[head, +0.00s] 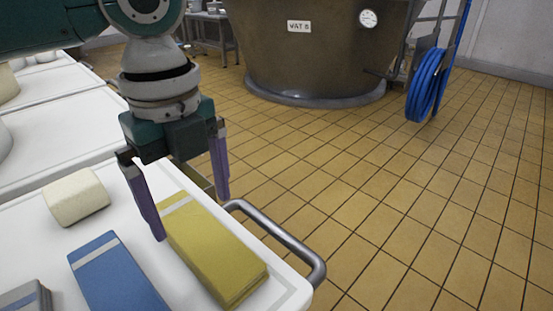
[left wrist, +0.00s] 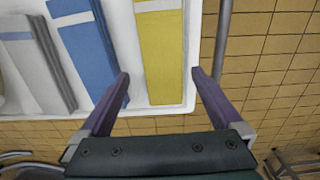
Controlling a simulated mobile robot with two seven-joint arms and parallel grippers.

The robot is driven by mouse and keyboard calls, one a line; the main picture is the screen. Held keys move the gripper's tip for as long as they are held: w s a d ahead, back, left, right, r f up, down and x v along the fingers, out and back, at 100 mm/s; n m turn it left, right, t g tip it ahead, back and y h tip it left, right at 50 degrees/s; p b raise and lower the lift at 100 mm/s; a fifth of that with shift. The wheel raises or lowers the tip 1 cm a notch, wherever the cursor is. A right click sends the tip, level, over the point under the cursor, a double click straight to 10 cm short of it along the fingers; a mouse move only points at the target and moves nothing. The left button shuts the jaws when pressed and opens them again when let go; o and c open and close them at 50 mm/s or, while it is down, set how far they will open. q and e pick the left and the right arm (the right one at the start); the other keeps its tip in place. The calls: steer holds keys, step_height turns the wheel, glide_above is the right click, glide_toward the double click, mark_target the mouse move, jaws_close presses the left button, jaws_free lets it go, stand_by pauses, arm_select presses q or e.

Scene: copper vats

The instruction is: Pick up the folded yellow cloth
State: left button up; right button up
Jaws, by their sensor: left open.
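The folded yellow cloth (head: 215,252) lies flat on the white cart top (head: 168,283), near its right edge, with a pale stripe across its far end. It also shows in the left wrist view (left wrist: 161,55), between and beyond the fingertips. My left gripper (head: 192,216) is open and points down at the far end of the cloth. One finger is on each side of the cloth's line, and nothing is between them. In the head view the left finger hides a little of the cloth's left edge. My right gripper is not in view.
A folded blue cloth (head: 118,276) lies just left of the yellow one, and a grey cloth (head: 27,298) lies further left. A cream block (head: 76,197) sits behind them. A metal handle rail (head: 283,237) runs along the cart's right side. Open tiled floor lies to the right.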

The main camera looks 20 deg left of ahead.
mark_target(201, 234)
arm_select(q)
steer(key=f+b, duration=0.1)
steer(key=f, duration=0.1)
steer(key=f+b, duration=0.1)
steer(key=f, duration=0.1)
steer(key=f+b, duration=0.2)
steer(key=shift+w+a+f, duration=0.25)
steer(key=shift+f, duration=0.05)
steer(key=shift+r, duration=0.1)
steer(key=shift+c, duration=0.4)
steer(key=c, duration=1.2)
steer(key=shift+c, duration=0.2)
